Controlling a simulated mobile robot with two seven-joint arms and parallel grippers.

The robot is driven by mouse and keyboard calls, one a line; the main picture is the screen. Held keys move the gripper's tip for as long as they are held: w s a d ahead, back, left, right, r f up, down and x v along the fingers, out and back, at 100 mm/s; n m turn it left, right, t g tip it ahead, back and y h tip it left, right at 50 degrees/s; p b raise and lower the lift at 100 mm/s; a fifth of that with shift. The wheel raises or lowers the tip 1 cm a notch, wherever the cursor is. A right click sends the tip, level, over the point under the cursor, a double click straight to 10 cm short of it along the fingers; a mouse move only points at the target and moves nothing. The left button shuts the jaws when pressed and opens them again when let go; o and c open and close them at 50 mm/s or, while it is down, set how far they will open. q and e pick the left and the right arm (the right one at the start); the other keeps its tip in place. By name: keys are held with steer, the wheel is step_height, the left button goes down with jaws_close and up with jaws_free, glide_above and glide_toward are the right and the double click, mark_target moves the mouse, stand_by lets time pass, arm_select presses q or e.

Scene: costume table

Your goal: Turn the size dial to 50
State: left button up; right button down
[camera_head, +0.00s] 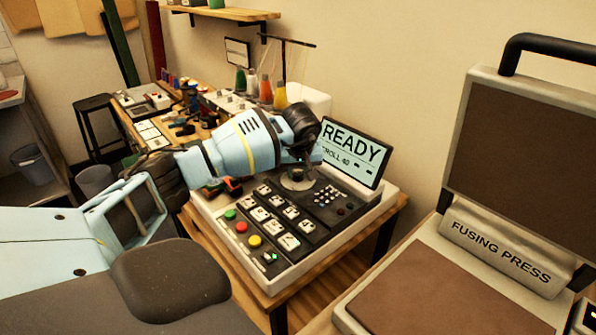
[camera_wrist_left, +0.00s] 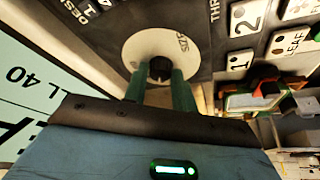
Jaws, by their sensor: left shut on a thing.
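The control panel (camera_head: 262,262) is a white machine with a dark key face, standing on a wooden table. Its size dial (camera_head: 297,184) is a pale round plate with a dark knob at the centre. In the left wrist view the dial plate (camera_wrist_left: 138,47) carries the partly hidden word SIZE, and the dark knob (camera_wrist_left: 159,68) sits between green fingers. My left gripper (camera_wrist_left: 160,85) is shut on that knob. In the head view my left gripper (camera_head: 299,170) comes down over the dial. The screen (camera_head: 352,152) reads READY, with a partly covered line ending in 40.
Picture keys (camera_head: 288,241) and red, green and yellow buttons lie left of the dial. A fusing press (camera_head: 500,250) stands open at the right.

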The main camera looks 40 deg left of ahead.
arm_select(q)
steer(key=m+t+h, duration=0.1)
steer(key=m, duration=0.2)
steer(key=shift+s+a+m, duration=0.1)
steer(key=shift+a+m, duration=0.05)
steer(key=shift+m, duration=0.15)
steer(key=shift+a+m+h+b, duration=0.1)
steer(key=shift+m+h+b, duration=0.55)
steer(key=shift+m, duration=1.35)
steer(key=shift+h, duration=0.25)
steer(key=o, duration=1)
steer(key=shift+v, duration=3.95)
